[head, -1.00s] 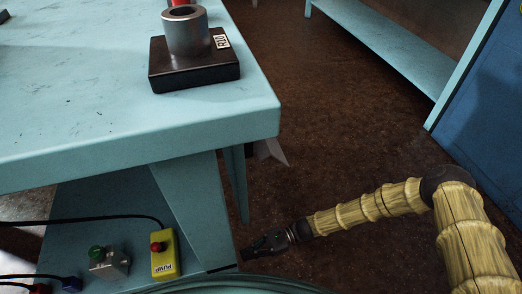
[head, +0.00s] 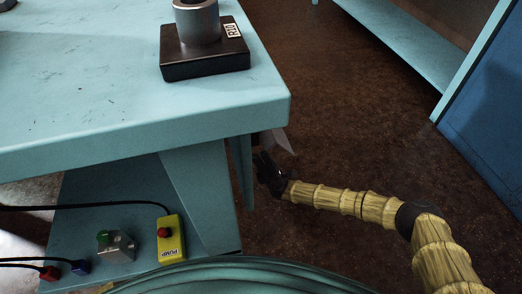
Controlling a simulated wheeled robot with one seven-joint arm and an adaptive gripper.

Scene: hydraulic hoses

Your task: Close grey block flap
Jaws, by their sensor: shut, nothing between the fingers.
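A small grey block (head: 122,247) with a green round part (head: 103,237) on it sits on the lower shelf, left of the yellow pump box. I cannot make out its flap or how that flap stands. My gripper (head: 262,163) is shut and empty. It is off to the right of the block, beside the table's right-hand leg and below the tabletop corner. A pale grey pointed piece (head: 281,139) shows just above and behind it; I cannot tell what it is or whether they touch.
The yellow pump box (head: 171,239) with a red button stands on the shelf. Red (head: 50,272) and blue (head: 80,266) cable connectors lie at lower left. The table leg (head: 203,195) stands between block and gripper. Teal hose (head: 240,277) crosses the bottom. Brown floor is open at right.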

